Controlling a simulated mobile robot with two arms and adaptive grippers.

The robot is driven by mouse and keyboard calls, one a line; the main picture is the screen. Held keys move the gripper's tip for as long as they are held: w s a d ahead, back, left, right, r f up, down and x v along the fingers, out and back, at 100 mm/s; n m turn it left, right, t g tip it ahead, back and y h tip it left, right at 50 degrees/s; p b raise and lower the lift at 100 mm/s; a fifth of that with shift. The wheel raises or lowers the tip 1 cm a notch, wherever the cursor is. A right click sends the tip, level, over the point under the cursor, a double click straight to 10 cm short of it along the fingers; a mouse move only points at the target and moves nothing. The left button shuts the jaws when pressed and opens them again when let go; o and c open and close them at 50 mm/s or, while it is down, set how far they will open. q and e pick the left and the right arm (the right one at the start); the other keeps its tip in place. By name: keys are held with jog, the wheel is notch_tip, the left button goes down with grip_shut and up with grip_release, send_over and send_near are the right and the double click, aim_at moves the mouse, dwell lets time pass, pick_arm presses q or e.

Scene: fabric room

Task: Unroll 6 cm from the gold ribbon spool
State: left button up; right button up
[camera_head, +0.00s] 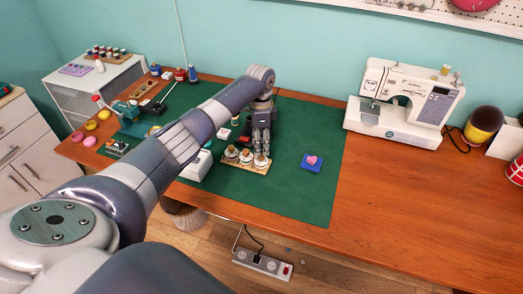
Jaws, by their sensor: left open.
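A wooden holder (236,166) stands on the green mat with three small spools on it, each showing a pale top. The spools are too small for me to tell which one carries gold ribbon; the right-hand spool (261,161) is closest to my gripper. My left gripper (261,148) points down just behind and above the right end of the holder. It is open, and I see nothing held in it. Its fingertips are partly hidden behind the spools, so I cannot tell whether it touches one. My right gripper is out of view.
A blue square with a pink heart (311,162) lies right of the holder on the green mat (305,120). A white sewing machine (405,105) stands at the back right. Spools and tools crowd the table's left end. The wooden table's (400,190) front right is clear.

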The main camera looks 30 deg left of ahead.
aim_at(261, 159)
pick_arm(q)
notch_tip(261, 159, down, 3)
jog(key=shift+w+f, duration=0.1)
jog(key=shift+f, duration=0.8)
jog(key=shift+c, duration=0.2)
grip_shut()
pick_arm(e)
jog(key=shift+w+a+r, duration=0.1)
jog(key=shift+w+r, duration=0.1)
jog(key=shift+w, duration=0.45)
